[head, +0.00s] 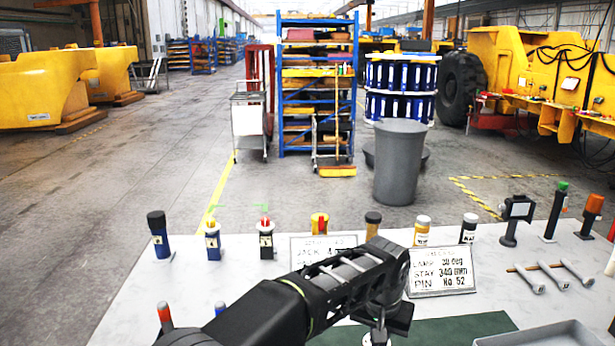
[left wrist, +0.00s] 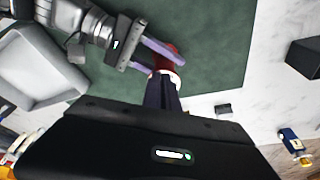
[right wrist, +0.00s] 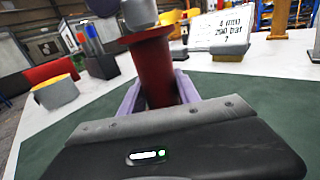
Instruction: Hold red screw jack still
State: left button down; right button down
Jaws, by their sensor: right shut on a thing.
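The red screw jack (right wrist: 154,70) stands upright between the purple fingers of my right gripper (right wrist: 158,98), which is shut on it. In the left wrist view the red jack (left wrist: 174,54) shows only in part, with my right gripper (left wrist: 158,52) reaching it from the left. My left gripper (left wrist: 163,90) points at the jack from the opposite side of that view. Its dark fingers are close together and foreshortened, so whether they touch or hold anything is unclear. In the head view my left arm hides the jack.
The green mat (head: 480,326) lies on the pale bench. A grey tray (head: 540,340) is at the right front. A sign (head: 441,271) and several small bottles line the back. Several tools lie at the right. A grey bin (head: 399,165) stands on the floor beyond.

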pick_arm(q)
jog(key=shift+d+r, duration=0.1)
jog(key=shift+s, duration=0.35)
dwell(0.4)
notch_tip(320, 180, up, 6)
jog(key=shift+f, duration=0.1)
dwell(0.4)
jog(key=shift+w+a+r, duration=0.25)
jog(key=shift+w+a, duration=0.2)
jog(key=shift+a, duration=0.2)
jog(key=shift+w+a+r, duration=0.25)
jog(key=shift+w+a, duration=0.15)
jog(key=shift+a, duration=0.2)
